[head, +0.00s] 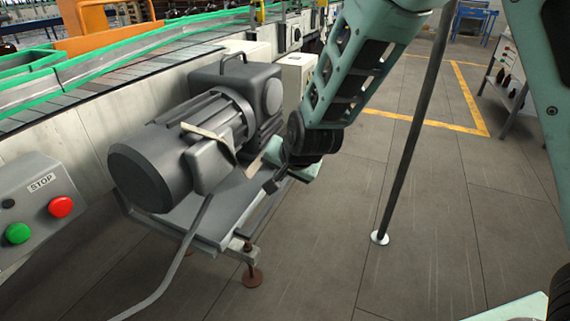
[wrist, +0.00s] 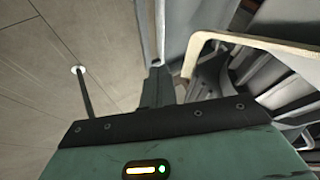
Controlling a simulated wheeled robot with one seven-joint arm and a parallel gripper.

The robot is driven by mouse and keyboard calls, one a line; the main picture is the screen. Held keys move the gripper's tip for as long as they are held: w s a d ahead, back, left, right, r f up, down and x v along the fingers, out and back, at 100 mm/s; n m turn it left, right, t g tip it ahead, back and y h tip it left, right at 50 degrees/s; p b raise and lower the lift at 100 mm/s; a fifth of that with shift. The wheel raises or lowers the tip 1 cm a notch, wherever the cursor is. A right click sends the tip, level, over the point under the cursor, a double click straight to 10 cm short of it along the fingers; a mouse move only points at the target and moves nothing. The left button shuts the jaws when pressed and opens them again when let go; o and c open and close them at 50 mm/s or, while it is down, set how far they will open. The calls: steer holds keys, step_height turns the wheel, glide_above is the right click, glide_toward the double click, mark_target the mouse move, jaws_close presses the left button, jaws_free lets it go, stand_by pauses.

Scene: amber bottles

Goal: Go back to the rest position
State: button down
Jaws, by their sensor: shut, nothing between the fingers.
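My gripper (head: 272,184) is at the end of my teal arm, low beside the grey electric motor (head: 165,150) in the head view. In the wrist view my gripper's dark fingers (wrist: 158,86) are together with nothing held between them. The motor's ribbed casing (wrist: 285,85) and a pale tan bracket (wrist: 232,38) are close by on the right of the wrist view. Whether the gripper touches the motor or its base cannot be told. No bottle is seen at the gripper.
The motor stands on a metal base (head: 205,222) beside the green-edged conveyor (head: 110,70). A control box (head: 35,207) with red and green buttons is at left. A dark pole (head: 408,150) stands on the floor (head: 330,240) at right. Open floor lies beyond it.

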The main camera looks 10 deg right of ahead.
steer(key=s+a+r+n+g+y, duration=0.1)
steer(key=s+r+n+g, duration=0.15)
steer(key=s, duration=0.55)
steer(key=s+a+r+n+g, duration=0.1)
steer(key=s+r+n+g, duration=0.2)
steer(key=s, duration=0.4)
steer(key=s+d+r+n+g+h, duration=0.1)
steer(key=s+d+n, duration=0.15)
steer(key=s, duration=0.25)
steer(key=s+d+r+n+h+p, duration=0.1)
steer(key=s+n, duration=0.2)
steer(key=s, duration=0.3)
steer(key=s+d+r+n+g+h, duration=0.1)
steer(key=s+d+n, duration=0.15)
steer(key=s, duration=0.25)
step_height(320, 180, up, 12)
steer(key=p, duration=1.2)
steer(key=shift+w+a+y, duration=0.2)
steer(key=shift+w+y, duration=0.05)
steer(key=shift+y, duration=0.05)
